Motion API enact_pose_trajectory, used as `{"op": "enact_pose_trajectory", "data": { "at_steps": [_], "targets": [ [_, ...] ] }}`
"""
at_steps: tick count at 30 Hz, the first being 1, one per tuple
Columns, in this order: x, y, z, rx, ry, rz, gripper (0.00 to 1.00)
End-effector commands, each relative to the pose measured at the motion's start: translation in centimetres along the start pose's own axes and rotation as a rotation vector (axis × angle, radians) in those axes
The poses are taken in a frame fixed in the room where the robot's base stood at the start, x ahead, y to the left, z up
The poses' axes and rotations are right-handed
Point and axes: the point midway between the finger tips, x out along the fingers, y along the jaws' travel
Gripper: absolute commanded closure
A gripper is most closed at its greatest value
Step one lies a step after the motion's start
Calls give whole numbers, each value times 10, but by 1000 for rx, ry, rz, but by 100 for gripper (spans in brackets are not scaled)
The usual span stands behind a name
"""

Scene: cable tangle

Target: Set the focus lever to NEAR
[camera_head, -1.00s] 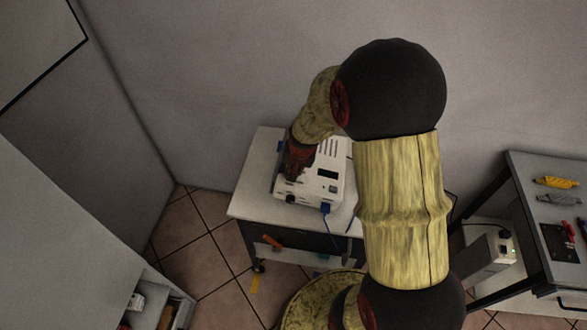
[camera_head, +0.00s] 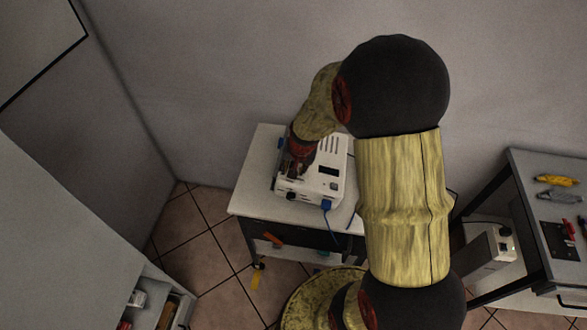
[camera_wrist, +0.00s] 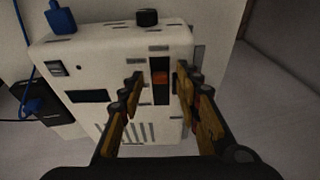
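The white device (camera_head: 328,165) stands on a small cart, and my gripper covers its left part in the head view. In the wrist view, the top of the device (camera_wrist: 112,52) shows a dark slot with an orange-red lever (camera_wrist: 160,77) in it. My gripper (camera_wrist: 158,85) is open, with one finger on each side of the slot and lever. No contact between the fingers and the lever can be made out. The labels beside the slot are too small to read.
A blue plug (camera_wrist: 60,18) with a cable and a black knob (camera_wrist: 147,17) are on the device's edge. The cart top (camera_head: 256,172) is bare at left. A grey table (camera_head: 535,210) with tools stands at right.

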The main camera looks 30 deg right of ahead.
Motion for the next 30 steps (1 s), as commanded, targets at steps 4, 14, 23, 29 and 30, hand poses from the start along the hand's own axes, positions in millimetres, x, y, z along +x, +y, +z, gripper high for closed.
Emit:
{"op": "enact_pose_trajectory", "data": {
  "at_steps": [4,14,23,29,30],
  "targets": [
    [-20,-1,-2,-1,5,-2,67],
    [-86,-1,-1,0,4,-2,67],
    [-115,0,0,0,0,0,67],
    [-116,0,1,0,-1,1,67],
    [-116,0,1,0,-1,1,67]
  ]
}}
